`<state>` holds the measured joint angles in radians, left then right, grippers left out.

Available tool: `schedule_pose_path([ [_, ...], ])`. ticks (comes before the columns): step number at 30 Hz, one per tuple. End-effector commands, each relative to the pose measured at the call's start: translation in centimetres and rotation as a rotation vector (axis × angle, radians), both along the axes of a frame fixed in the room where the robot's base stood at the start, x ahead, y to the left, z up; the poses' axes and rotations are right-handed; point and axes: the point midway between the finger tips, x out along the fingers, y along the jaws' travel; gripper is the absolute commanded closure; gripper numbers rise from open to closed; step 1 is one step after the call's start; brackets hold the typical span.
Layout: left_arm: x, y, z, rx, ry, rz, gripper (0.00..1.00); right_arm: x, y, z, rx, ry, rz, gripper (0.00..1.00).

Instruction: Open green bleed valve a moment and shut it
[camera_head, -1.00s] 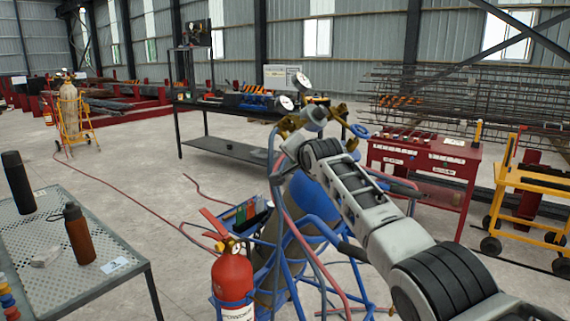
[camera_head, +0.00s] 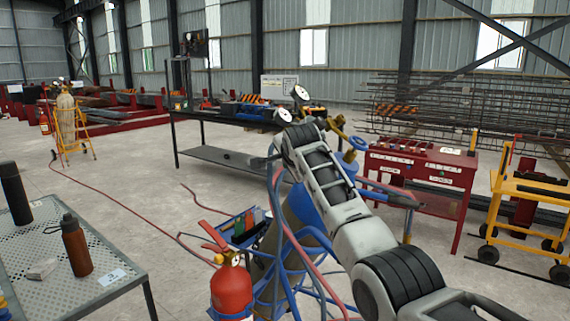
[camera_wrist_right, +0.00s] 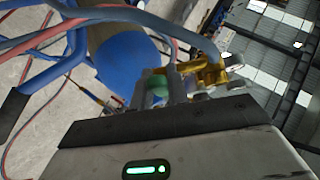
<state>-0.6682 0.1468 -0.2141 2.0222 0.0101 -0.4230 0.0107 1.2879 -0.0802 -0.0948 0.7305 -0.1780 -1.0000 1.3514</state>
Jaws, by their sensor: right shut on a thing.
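My right arm reaches from the lower right over the blue gas cylinder (camera_head: 300,205) in the head view and covers most of its valve assembly. In the right wrist view, my right gripper (camera_wrist_right: 168,88) is shut on a small green part, which looks like the green bleed valve (camera_wrist_right: 154,86); the fingers hide most of it. Brass fittings (camera_wrist_right: 208,72) sit just beyond the fingers. In the head view, a brass fitting (camera_head: 337,124) and two round gauges (camera_head: 301,93) show beside and above my arm. I cannot tell how far the valve is turned. My left gripper is out of view.
Red and blue hoses hang around the blue cylinder cart. A fire extinguisher (camera_head: 231,287) stands at its front. A perforated table (camera_head: 110,255) with bottles is at left, a red cabinet (camera_head: 440,172) and yellow cart (camera_head: 525,195) at right.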

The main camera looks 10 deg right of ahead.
Motion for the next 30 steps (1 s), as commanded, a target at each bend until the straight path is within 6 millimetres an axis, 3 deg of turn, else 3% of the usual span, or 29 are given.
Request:
schedule_pose_path([
  [5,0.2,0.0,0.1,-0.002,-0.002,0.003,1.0,0.1,-0.1,0.2,0.001,-0.005,-0.003,1.0],
  [6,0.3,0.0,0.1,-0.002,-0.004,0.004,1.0,0.1,-0.1,0.2,0.001,-0.005,-0.004,0.73],
  [8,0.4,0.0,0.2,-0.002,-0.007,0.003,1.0,0.1,-0.1,0.2,0.001,-0.005,-0.003,0.62],
  [20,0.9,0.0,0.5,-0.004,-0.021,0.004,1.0,-0.3,0.1,0.3,0.0,-0.003,0.0,0.62],
  [30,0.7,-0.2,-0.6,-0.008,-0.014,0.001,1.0,-4.4,0.5,2.5,0.001,-0.008,0.0,0.62],
])
